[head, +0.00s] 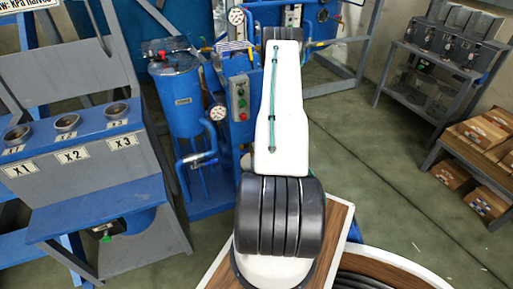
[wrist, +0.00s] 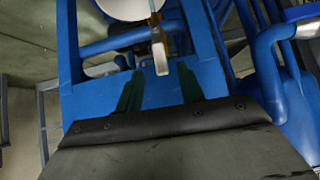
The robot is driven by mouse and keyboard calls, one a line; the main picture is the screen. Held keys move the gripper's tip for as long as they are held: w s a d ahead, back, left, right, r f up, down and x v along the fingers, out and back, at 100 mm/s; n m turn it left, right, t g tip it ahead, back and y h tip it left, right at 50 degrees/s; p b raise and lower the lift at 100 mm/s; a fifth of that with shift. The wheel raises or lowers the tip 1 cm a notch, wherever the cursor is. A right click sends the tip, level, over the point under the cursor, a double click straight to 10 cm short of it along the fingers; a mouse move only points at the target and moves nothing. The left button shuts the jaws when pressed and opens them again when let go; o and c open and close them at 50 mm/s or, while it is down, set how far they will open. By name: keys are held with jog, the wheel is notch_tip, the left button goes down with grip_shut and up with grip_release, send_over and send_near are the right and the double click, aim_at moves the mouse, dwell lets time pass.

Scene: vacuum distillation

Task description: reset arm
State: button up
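My arm (head: 280,110) reaches away from my body toward the blue distillation rig, and its white link hides most of my gripper in the head view. In the wrist view my gripper (wrist: 159,78) shows as two dark green fingers standing apart, with nothing held between them. Past the fingers is a blue panel (wrist: 90,98) of the rig. A pale lever-like part (wrist: 160,58) with a brownish piece above it shows in the gap, beyond the fingertips. I cannot tell how far it is from them.
A blue tank (head: 182,100) and a control box with buttons (head: 240,98) stand close left of my arm. A rack labelled X1, X2, X3 (head: 75,180) is at left. Shelves with dark boxes (head: 440,45) and wooden crates (head: 480,135) are at right. Green floor between is clear.

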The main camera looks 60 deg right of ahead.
jog(key=shift+v, duration=1.05)
